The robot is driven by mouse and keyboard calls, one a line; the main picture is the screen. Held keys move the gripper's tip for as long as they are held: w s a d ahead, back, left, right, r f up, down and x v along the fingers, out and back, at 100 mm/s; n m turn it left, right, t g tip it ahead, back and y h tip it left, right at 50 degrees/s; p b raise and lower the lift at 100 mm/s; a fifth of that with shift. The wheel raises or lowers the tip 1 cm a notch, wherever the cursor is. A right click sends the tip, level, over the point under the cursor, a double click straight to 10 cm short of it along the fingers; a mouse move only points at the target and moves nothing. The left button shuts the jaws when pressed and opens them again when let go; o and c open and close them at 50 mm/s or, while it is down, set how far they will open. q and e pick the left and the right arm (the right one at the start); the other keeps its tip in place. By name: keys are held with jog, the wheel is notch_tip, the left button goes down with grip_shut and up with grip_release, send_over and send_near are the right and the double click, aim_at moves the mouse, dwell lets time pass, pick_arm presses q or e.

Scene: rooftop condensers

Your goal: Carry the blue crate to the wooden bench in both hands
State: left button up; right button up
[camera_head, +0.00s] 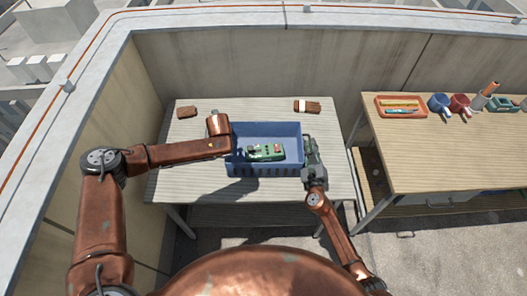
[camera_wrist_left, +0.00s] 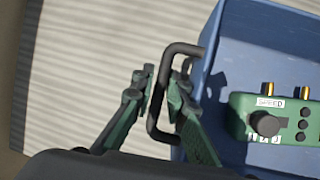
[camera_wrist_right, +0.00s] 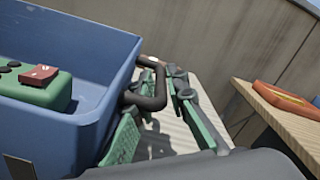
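The blue crate (camera_head: 265,170) stands on a pale slatted table, with a green device (camera_head: 264,153) inside. The device has knobs and a label reading "SPEED" in the left wrist view (camera_wrist_left: 285,118). My left gripper (camera_wrist_left: 160,82) has its fingers on either side of the crate's dark left handle (camera_wrist_left: 157,115); they look open around it. My right gripper (camera_wrist_right: 160,95) is at the opposite handle (camera_wrist_right: 148,101), with a gap showing between one finger and the bar. In the head view my right gripper (camera_head: 311,152) is beside the crate's right wall; my left forearm hides the left handle.
The slatted table (camera_head: 330,180) also holds a brown block (camera_head: 187,112) and a brown-and-white item (camera_head: 307,106) at the back. The wooden bench (camera_head: 425,160) is at right, with an orange tray (camera_head: 401,106), mugs (camera_head: 439,103) and other items along its back. Its front is clear.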

pick_arm(q)
jog(key=shift+c, duration=0.5)
pick_arm(e)
jog(key=shift+c, duration=0.5)
pick_arm(q)
grip_shut()
pick_arm(e)
grip_shut()
